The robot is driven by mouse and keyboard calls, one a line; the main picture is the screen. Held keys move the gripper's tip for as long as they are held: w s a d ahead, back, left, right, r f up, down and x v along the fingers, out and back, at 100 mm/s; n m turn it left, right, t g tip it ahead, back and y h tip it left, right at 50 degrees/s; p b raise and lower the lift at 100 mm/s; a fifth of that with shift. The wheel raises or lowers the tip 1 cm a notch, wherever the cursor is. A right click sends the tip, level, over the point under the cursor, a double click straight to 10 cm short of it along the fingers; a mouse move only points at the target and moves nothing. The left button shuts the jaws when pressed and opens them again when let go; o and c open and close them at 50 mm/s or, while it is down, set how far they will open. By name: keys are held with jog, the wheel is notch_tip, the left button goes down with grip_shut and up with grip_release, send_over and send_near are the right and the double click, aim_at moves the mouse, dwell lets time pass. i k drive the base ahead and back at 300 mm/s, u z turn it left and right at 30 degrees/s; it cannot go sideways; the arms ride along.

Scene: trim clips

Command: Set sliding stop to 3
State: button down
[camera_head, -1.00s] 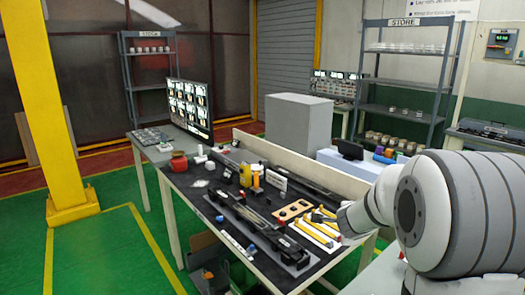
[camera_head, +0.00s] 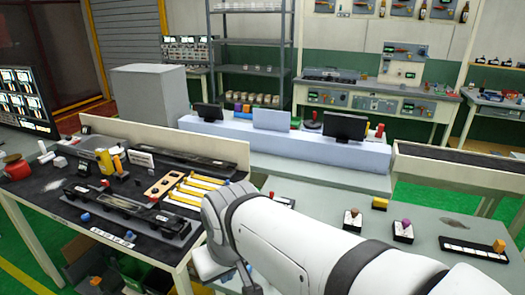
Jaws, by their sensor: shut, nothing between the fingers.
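I cannot tell for sure which part is the sliding stop. On the right table, an orange block (camera_head: 499,245) sits at the right end of a dark strip with a white marked scale (camera_head: 470,250); the marks are too small to read. On the left bench, a long black rail (camera_head: 125,208) carries small blocks, with a row of small labelled tiles (camera_head: 112,236) in front of it. My white arm reaches across the lower middle, between the two tables. My gripper's fingers do not show; the arm links hide that area or it lies below the picture.
Several yellow bars (camera_head: 195,192) lie on the left bench near my arm. Small pedestals with a brown knob (camera_head: 352,215) and a purple knob (camera_head: 404,228) stand on the right table. A pale blue ledge with dark screens (camera_head: 344,127) runs behind. The right table's middle is mostly clear.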

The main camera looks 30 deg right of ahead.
aim_at(499, 246)
jog(key=z, duration=2.3)
jog(key=k, duration=0.45)
jog(key=z, duration=0.35)
jog(key=i, duration=0.45)
jog(key=z, duration=0.05)
